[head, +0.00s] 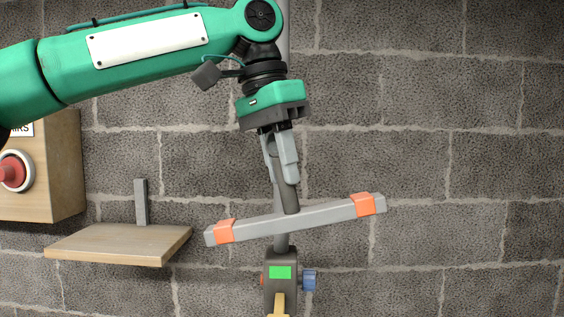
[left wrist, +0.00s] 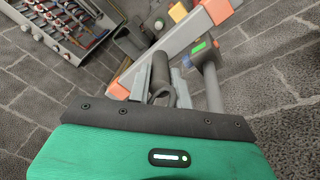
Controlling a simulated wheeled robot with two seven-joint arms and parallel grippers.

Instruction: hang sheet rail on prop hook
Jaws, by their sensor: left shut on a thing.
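The sheet rail (head: 320,216) is a grey bar with orange bands, tilted so its right end is higher. My left gripper (head: 283,182) is shut on the dark handle (head: 288,198) rising from the rail's middle, and holds it in the air. The rail (left wrist: 172,42) and handle (left wrist: 161,88) also show in the left wrist view, between the gripper's fingers (left wrist: 160,78). The prop is a grey pole behind the rail, with a dark block (head: 280,255) bearing a green label, a blue knob and a yellow part (head: 279,303) below. I cannot clearly make out a hook. My right gripper is out of view.
A small wooden shelf (head: 118,243) with a grey upright stands at the left. A wooden box (head: 62,165) with a red button is above it. A block wall is behind.

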